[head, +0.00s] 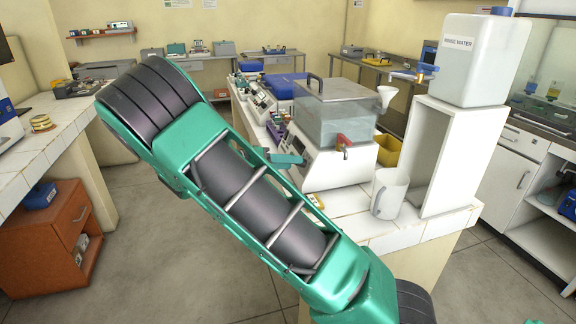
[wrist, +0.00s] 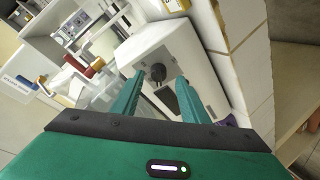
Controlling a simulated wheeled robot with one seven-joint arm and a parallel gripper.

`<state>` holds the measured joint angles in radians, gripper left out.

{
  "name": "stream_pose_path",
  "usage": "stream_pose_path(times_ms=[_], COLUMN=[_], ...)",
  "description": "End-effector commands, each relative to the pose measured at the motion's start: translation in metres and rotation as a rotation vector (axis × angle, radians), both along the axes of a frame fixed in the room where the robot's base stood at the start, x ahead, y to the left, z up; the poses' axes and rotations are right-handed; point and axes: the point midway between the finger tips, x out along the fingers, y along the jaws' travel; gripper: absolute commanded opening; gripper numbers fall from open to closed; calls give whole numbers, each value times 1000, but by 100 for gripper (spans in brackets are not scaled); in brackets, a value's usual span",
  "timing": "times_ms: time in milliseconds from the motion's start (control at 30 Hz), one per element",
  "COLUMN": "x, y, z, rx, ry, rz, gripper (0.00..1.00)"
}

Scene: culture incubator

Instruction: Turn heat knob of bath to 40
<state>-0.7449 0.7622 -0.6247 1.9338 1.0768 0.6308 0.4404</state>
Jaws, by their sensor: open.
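The bath (head: 335,115) is a clear tank with a dark handle on a white base, standing on the tiled bench in the head view. Its white front panel (wrist: 185,55) fills the middle of the wrist view. A black heat knob (wrist: 158,72) sits on that panel, beside a dark display partly covered by a finger. My gripper (wrist: 160,88) is open, its two green fingers pointing at the panel with the knob showing between their tips. I cannot tell whether the fingers touch the knob. The knob's scale is not readable. In the head view my arm hides the knob.
A red tap (head: 343,140) sticks out from the bath. A yellow bin (head: 386,151) is behind. Floor left of the bench is clear.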

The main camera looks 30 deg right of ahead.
Motion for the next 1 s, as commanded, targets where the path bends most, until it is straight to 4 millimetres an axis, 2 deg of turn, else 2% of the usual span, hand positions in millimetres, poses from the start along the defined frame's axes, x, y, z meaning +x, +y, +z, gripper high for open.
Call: stream_pose_path(times_ms=[200,500,533,600,700,767,800,1000], x=[-1,-1,-1,-1,-1,-1,0,1], y=[-16,-18,-18,-18,-18,-18,-8,-14], z=[-5,-6,-6,-6,-6,-6,-6,-7], rx=[0,1,1,0,1,1,2,-2], ry=[0,0,0,0,1,0,0,-18], rz=[0,1,1,0,1,2,5,-2], gripper=[41,41,36,19,0,0,0,0])
